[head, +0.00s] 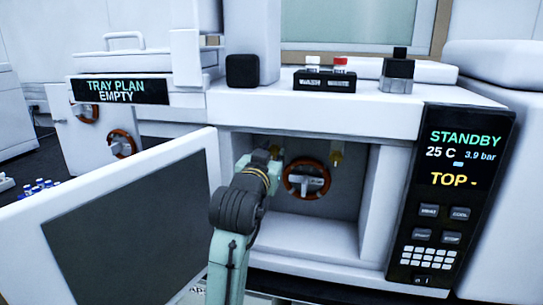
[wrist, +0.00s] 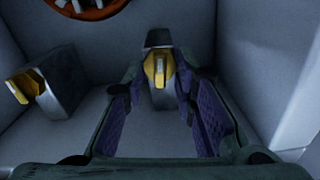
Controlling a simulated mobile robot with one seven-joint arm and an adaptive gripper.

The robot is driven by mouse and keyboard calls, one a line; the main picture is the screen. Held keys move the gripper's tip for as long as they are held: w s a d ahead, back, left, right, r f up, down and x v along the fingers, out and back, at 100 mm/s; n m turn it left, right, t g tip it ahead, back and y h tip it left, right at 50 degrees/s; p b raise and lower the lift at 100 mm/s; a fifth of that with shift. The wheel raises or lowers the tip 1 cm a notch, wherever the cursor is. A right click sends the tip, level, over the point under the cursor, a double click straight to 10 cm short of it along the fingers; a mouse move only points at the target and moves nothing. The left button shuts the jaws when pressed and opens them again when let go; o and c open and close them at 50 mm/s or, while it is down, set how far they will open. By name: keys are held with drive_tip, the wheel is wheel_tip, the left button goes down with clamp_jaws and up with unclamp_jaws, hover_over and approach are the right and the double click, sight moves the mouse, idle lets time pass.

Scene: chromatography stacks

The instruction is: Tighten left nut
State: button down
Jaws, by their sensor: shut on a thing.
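The left nut (wrist: 159,68) is a yellow brass piece on a grey fitting with a dark end. It sits between the purple-padded fingers of my gripper (wrist: 157,82) in the wrist view, and my gripper is shut on it. In the head view my gripper (head: 266,158) is inside the open oven, at its upper left, and mostly hides this nut. The right nut (head: 336,156) hangs free under the oven's top. It also shows at the left of the wrist view (wrist: 26,84), apart from my fingers.
An orange-ringed fan (head: 307,179) is on the oven's back wall, close to my gripper. The open door (head: 120,222) stands left of my arm. The control panel (head: 450,200) at right reads STANDBY. The oven floor (head: 305,232) is clear.

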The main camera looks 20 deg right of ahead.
drive_tip(key=m+b, duration=0.1)
drive_tip(key=m, duration=0.3)
drive_tip(key=shift+s+f, duration=0.1)
drive_tip(key=m+b, duration=0.2)
drive_tip(key=m, duration=0.2)
drive_tip(key=shift+d+f, duration=0.1)
drive_tip(key=m+b, duration=0.2)
drive_tip(key=m, duration=0.2)
drive_tip(key=shift+m, duration=0.3)
drive_tip(key=shift+d+f+m+b, duration=0.1)
drive_tip(key=shift+m+b, duration=0.5)
drive_tip(key=shift+m, duration=1.3)
drive_tip(key=c, duration=1.7)
unclamp_jaws()
